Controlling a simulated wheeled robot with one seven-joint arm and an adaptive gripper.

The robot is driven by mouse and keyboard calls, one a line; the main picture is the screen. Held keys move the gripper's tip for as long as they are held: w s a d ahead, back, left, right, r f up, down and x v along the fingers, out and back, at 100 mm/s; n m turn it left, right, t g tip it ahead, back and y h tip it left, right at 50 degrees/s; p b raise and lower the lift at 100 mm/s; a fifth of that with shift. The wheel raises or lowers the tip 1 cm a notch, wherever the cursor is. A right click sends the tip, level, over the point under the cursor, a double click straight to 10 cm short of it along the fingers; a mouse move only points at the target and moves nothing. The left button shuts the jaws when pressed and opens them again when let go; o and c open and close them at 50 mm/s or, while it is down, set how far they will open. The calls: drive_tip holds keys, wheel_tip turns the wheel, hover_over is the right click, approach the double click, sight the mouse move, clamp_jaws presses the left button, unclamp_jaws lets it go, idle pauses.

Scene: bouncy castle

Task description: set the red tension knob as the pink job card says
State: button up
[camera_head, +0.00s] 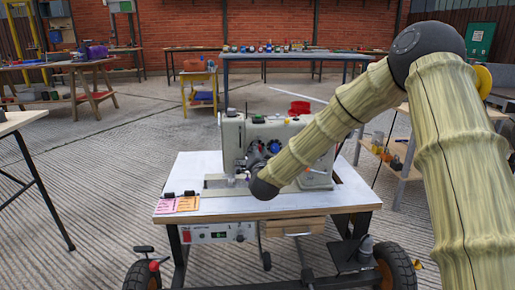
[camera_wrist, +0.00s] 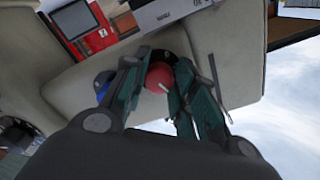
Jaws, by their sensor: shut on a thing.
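The red tension knob (camera_wrist: 160,77) shows in the wrist view between the fingers of my gripper (camera_wrist: 158,88), which is shut on it. A pale line on the knob's face points toward the lower right. In the head view the knob is hidden behind my arm. The sewing machine (camera_head: 236,140) stands on a white-topped table (camera_head: 190,174). The pink job card (camera_head: 166,206) lies at the table's front left corner beside an orange card (camera_head: 188,203). The writing on both is too small to read.
A blue knob (camera_head: 274,146) is on the machine's front, left of my arm. A red bowl (camera_head: 299,107) shows behind the machine. A long workbench (camera_head: 295,56) with small items stands at the back.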

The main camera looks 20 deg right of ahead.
drive_tip(key=shift+r+m, duration=0.2)
drive_tip(key=shift+m, duration=10.7)
drive_tip(key=o, duration=1)
drive_tip(key=v, duration=1.2)
drive_tip(key=shift+s+d, duration=0.1)
